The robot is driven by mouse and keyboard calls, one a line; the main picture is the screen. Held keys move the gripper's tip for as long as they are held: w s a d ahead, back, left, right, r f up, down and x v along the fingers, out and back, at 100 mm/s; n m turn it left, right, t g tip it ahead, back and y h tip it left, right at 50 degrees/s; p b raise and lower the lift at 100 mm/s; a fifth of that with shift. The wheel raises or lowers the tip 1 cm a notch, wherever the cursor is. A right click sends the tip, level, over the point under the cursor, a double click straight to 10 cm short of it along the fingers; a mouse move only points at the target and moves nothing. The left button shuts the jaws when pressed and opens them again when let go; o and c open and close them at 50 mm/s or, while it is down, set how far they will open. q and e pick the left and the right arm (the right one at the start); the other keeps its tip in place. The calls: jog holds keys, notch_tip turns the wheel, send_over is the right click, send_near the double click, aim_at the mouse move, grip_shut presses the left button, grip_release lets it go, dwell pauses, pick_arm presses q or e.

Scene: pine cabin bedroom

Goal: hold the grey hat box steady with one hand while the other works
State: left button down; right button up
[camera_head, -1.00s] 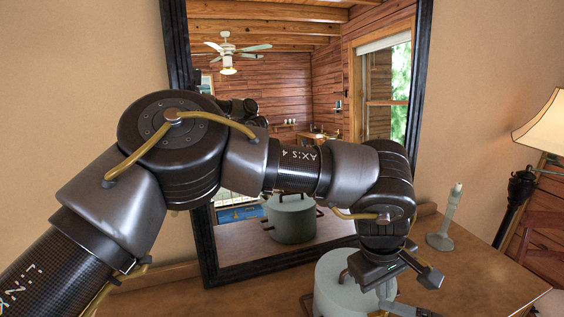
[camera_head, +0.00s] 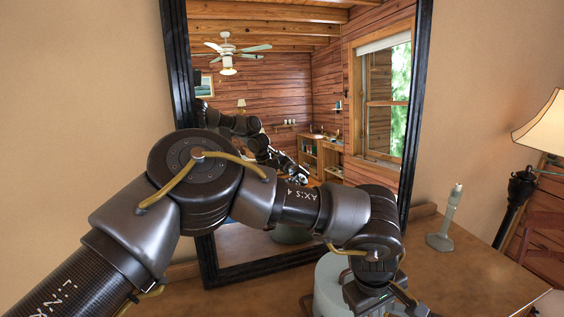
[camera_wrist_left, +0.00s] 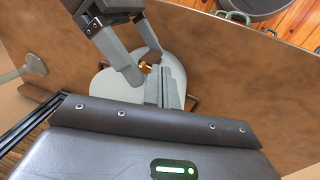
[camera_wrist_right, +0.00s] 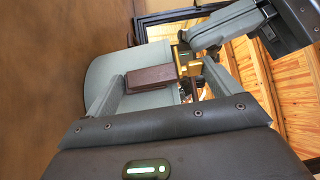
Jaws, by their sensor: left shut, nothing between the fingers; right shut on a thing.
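The grey hat box (camera_head: 328,285) stands on the wooden dresser, partly hidden behind my left arm in the head view.
A black-framed mirror (camera_head: 186,95) leans on the wall behind the box. A pale grey-green candlestick-like object (camera_head: 445,228) stands to the right on the dresser top (camera_head: 470,270). A lamp (camera_head: 540,130) is farther right.

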pick_arm(q)
jog(key=shift+w+d+r, duration=0.1)
jog(key=shift+w+d, duration=0.3)
jog(key=shift+w, duration=0.15)
dwell(0.9)
jog(key=shift+w+a, duration=0.15)
jog(key=shift+w, duration=0.15)
jog(key=shift+w+a, duration=0.2)
jog(key=shift+w, duration=0.4)
jog(key=shift+s+d, duration=0.15)
jog(key=shift+s, duration=0.3)
jog(key=shift+a, duration=0.3)
jog(key=shift+w+a+r, duration=0.1)
jog(key=shift+w+r, duration=0.05)
jog(key=shift+r, duration=1.35)
jog(key=shift+w+a+r, duration=0.1)
jog(key=shift+w+r, duration=0.05)
jog(key=shift+r, duration=1.3)
